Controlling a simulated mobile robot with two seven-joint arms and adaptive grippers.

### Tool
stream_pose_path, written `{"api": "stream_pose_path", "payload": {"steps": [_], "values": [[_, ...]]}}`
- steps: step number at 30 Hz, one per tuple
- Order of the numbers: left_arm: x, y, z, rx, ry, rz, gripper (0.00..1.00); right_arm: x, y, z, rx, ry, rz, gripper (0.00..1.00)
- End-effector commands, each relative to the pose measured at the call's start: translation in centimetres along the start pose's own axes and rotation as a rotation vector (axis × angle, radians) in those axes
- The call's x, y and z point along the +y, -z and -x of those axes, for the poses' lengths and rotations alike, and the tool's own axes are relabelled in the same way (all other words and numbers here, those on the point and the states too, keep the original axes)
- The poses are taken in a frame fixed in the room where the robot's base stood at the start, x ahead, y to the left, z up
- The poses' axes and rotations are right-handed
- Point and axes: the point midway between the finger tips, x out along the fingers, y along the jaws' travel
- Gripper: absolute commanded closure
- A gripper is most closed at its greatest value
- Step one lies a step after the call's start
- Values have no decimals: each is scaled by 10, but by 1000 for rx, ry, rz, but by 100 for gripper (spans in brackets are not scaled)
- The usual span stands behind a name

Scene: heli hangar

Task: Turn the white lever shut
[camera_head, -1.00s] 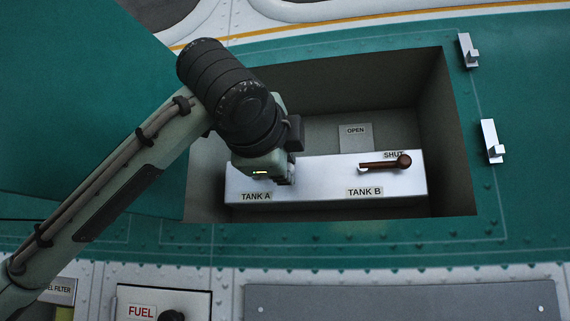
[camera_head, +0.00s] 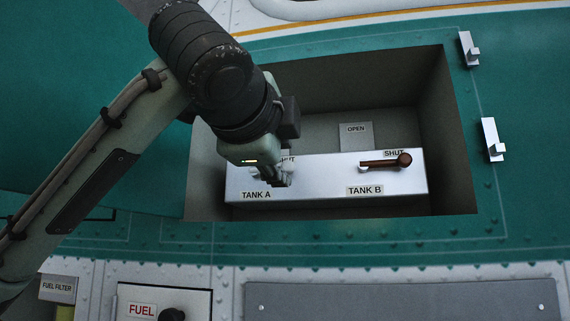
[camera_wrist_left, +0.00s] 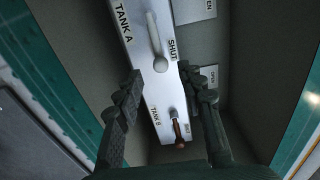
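The white lever (camera_wrist_left: 152,32) of TANK A shows in the left wrist view, lying along the white valve box (camera_wrist_left: 137,48). Its round knob is beside a SHUT label. In the head view my gripper and wrist hide most of this lever. My left gripper (camera_head: 284,180) is at the TANK A end of the box. In the left wrist view its two fingers (camera_wrist_left: 160,72) are spread apart, with the knob in the gap between their tips as seen from there. I cannot tell whether they touch it. My right gripper is in neither view.
The box sits in a recess with walls (camera_head: 455,165) all around. A brown TANK B lever (camera_head: 385,163) lies to the right, its knob near SHUT. An OPEN label plate (camera_head: 355,136) stands behind it. Two white latches (camera_head: 491,140) are on the right panel.

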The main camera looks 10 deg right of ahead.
Motion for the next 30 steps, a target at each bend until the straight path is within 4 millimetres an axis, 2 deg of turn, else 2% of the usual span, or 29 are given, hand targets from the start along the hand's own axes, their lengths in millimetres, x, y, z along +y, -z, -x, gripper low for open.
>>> {"api": "stream_pose_path", "payload": {"steps": [1, 6, 12, 17, 30], "values": [[-1, 0, 13, 2, 5, -2, 61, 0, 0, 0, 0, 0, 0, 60], [-1, 0, 49, 1, 5, -2, 61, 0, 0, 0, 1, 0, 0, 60], [0, 0, 76, 0, 1, -1, 61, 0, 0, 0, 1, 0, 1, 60], [0, 0, 84, -1, 0, 0, 61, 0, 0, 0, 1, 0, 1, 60], [1, 0, 84, -1, -1, 0, 61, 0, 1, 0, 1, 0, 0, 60]]}}
